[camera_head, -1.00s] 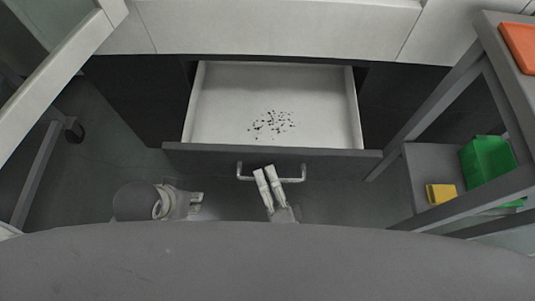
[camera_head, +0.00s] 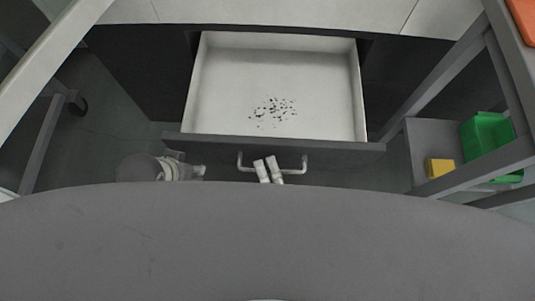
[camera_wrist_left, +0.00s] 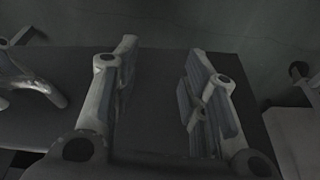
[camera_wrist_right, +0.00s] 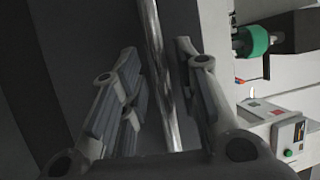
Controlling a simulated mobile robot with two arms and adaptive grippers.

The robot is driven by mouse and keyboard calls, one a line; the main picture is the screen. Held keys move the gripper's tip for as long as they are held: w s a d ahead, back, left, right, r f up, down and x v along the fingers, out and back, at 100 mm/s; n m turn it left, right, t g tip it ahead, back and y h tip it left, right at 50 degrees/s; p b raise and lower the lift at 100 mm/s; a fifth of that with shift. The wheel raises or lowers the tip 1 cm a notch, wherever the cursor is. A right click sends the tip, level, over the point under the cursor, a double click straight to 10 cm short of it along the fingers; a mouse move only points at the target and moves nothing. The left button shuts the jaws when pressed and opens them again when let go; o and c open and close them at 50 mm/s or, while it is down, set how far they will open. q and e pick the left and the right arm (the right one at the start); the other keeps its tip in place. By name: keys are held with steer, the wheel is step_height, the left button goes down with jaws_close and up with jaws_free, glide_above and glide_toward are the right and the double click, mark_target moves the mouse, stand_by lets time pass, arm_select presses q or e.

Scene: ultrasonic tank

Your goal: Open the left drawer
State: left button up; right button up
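The drawer (camera_head: 215,88) is pulled out of the dark cabinet, its pale inside showing small dark specks on its floor. Its silver bar handle (camera_head: 300,168) is on the dark front panel. My right gripper (camera_head: 266,163) is at the middle of this handle. In the right wrist view, the bar (camera_wrist_right: 152,30) runs between the fingers of my right gripper (camera_wrist_right: 158,75). My left gripper (camera_wrist_left: 160,85) is open and empty, its fingers well apart in the left wrist view. In the head view, my left arm is low, left of the handle.
A grey shelf frame (camera_head: 445,85) stands close on the right, with a green bin (camera_head: 488,135) and a yellow block (camera_head: 440,168) on its lower shelf. A pale frame (camera_head: 50,55) is on the left. Dark floor (camera_head: 110,145) shows left of the drawer.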

steer(key=shift+s, duration=0.1)
steer(key=v, duration=1.1)
steer(key=shift+s+d, duration=0.2)
steer(key=shift+s, duration=0.15)
steer(key=shift+f, duration=0.1)
